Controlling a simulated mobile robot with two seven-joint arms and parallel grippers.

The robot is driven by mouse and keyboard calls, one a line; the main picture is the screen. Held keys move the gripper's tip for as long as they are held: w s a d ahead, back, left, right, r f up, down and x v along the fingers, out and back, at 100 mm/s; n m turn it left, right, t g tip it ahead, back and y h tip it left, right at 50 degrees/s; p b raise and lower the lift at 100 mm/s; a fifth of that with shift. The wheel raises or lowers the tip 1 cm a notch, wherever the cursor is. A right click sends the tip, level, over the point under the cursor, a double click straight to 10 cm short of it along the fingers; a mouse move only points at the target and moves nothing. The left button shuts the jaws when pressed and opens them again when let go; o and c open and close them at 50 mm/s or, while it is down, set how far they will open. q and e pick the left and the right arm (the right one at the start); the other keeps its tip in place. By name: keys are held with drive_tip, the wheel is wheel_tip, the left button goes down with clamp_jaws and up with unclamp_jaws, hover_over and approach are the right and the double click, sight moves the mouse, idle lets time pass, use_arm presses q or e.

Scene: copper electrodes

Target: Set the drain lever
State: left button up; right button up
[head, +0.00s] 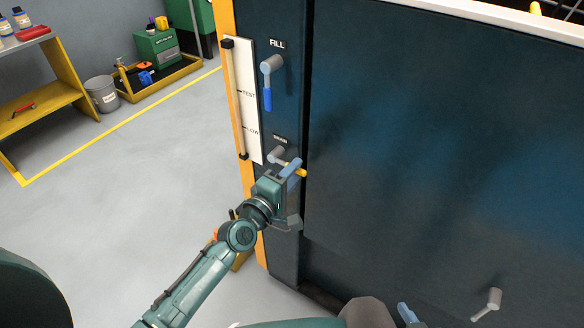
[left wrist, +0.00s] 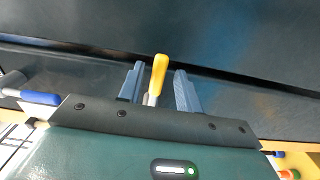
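The drain lever has a grey hub (head: 277,154) on the dark blue panel, below a small label, and a yellow handle (head: 302,173). My left gripper (head: 293,168) is at this handle and hides part of it. In the left wrist view the yellow handle (left wrist: 158,75) stands between the two blue fingers of my left gripper (left wrist: 160,88). A gap shows on each side of the handle, so the gripper is open around it. A light blue piece at the bottom edge looks like a finger of my right gripper (head: 406,312); the rest is cut off.
The fill lever (head: 267,85) with a blue handle hangs above, beside a white level gauge (head: 242,105). A broad dark panel (head: 430,150) fills the right. Another grey lever (head: 490,302) is low at the right. A bucket (head: 102,94) and yellow shelf stand far left.

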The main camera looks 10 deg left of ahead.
use_arm(q)
drive_tip(key=v, duration=0.6)
drive_tip(key=shift+p, duration=0.4)
use_arm(e)
drive_tip(key=shift+r, duration=0.35)
use_arm(q)
drive_tip(key=b+v, duration=0.2)
drive_tip(key=v, duration=1.1)
use_arm(e)
wheel_tip(320, 180, down, 7)
drive_tip(key=d+h, duration=0.1)
drive_tip(key=shift+s+d+f+g, duration=0.2)
drive_tip(key=shift+s+d+g, duration=0.15)
drive_tip(key=shift+d+g, duration=0.05)
use_arm(q)
drive_tip(key=shift+s+r, duration=0.1)
drive_tip(key=shift+r, duration=0.05)
